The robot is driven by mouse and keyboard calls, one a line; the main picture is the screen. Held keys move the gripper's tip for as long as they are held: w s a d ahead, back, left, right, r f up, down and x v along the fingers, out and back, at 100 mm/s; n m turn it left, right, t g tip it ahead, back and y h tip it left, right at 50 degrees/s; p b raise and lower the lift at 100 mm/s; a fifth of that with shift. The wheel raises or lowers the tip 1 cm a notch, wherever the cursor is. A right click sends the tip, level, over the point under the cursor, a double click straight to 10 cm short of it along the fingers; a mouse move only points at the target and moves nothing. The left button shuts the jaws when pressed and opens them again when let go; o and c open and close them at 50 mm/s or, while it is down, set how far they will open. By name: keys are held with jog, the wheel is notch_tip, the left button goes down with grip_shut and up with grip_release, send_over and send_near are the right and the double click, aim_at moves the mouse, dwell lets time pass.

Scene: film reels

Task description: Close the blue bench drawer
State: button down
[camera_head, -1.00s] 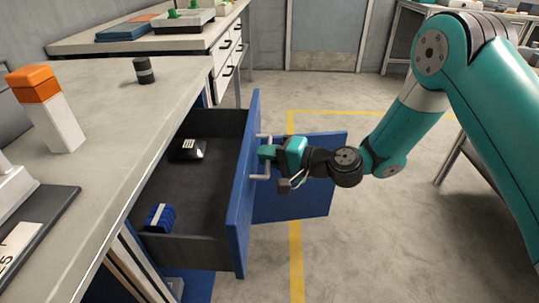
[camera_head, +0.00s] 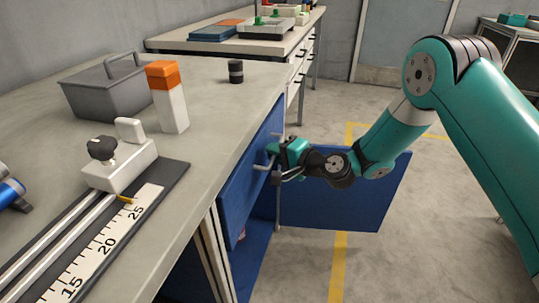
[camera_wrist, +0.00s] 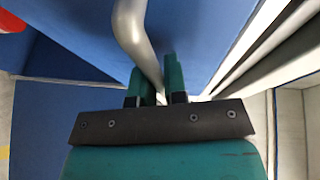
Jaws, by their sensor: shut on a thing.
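The blue bench drawer (camera_head: 245,185) is in the bench front below the worktop, and its inside does not show. Its front looks about level with the bench edge; a small remaining gap cannot be ruled out. My gripper (camera_head: 272,160) is at the drawer front, shut on the grey bar handle. In the wrist view the handle (camera_wrist: 132,35) runs down between the two teal fingers (camera_wrist: 158,85), close to the blue drawer front (camera_wrist: 200,30).
A blue cabinet door (camera_head: 345,195) stands open below and right of the drawer. The worktop (camera_head: 215,105) holds a grey box (camera_head: 105,95), an orange-topped white block (camera_head: 168,105), a dark cylinder (camera_head: 236,72) and a measuring slide (camera_head: 110,215). Floor is clear right of the door.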

jog(key=shift+a+r, duration=0.1)
jog(key=shift+a, duration=0.1)
jog(key=c, duration=1.5)
grip_release()
jog(key=shift+a, duration=0.1)
jog(key=shift+o, duration=0.2)
jog(key=b+v, duration=0.2)
jog(key=v, duration=1.5)
jog(key=shift+d+b, duration=0.25)
jog(key=shift+b, duration=0.05)
jog(key=shift+s, duration=0.1)
